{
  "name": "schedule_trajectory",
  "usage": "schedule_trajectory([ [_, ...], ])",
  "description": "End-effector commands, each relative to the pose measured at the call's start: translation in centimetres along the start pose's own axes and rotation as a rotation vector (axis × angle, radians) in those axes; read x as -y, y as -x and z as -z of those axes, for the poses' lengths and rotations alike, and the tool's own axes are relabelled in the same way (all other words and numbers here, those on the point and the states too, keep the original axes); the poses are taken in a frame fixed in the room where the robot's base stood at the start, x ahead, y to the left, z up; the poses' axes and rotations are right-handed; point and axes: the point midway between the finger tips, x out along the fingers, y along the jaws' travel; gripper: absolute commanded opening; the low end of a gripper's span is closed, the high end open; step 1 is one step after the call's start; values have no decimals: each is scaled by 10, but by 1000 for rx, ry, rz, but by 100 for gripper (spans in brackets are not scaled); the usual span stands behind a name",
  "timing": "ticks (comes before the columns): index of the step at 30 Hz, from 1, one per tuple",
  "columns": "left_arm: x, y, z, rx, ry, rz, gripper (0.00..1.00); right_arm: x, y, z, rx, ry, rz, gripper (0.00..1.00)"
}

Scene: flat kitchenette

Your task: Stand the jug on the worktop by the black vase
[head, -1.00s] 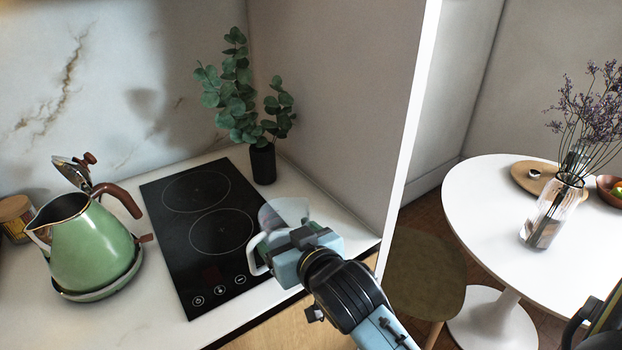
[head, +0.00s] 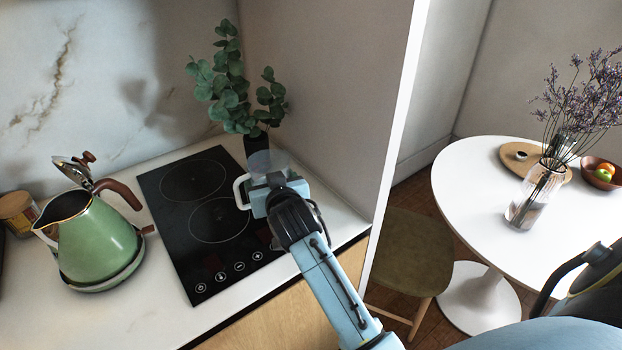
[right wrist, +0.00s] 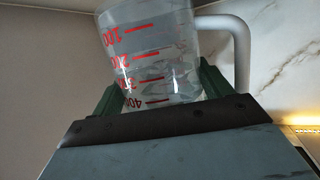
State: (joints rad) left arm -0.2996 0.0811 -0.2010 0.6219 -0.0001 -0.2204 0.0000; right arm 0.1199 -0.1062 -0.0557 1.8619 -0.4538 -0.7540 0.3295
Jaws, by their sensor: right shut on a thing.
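The clear jug (head: 268,163) has a white handle, and red measuring marks show on it in the right wrist view (right wrist: 155,55). My right gripper (head: 266,188) is shut on the jug, with its fingers on either side of it in the right wrist view (right wrist: 165,88). The jug is just in front of the black vase (head: 256,150), at the right edge of the hob, and partly hides it. The vase holds green leafy stems. The jug's base is hidden, so I cannot tell whether it touches the worktop (head: 335,212). My left gripper is not in view.
A black hob (head: 207,245) lies left of my right gripper. A green kettle (head: 98,243) with its lid up stands further left. A wall closes the right side. A round white table (head: 470,200) with a glass vase (head: 528,205) is beyond it.

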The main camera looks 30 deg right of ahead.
Motion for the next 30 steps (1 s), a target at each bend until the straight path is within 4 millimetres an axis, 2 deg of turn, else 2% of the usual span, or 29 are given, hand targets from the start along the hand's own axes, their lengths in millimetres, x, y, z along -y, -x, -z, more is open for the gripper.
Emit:
schedule_trajectory([
  [1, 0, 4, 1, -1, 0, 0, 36, -15, -3, 5, -6, 6, -3, 43],
  [6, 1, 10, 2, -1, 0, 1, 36, -55, -15, 9, -5, 6, -2, 43],
  [15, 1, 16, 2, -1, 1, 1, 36, -99, -29, 11, -4, 1, 0, 43],
  [20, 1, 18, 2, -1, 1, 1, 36, -115, -33, 13, -5, 0, 0, 43],
  [24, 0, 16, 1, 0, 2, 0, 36, -112, -38, -4, -1, -1, 1, 43],
  [30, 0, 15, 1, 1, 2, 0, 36, -112, -42, -17, -3, -2, 2, 43],
])
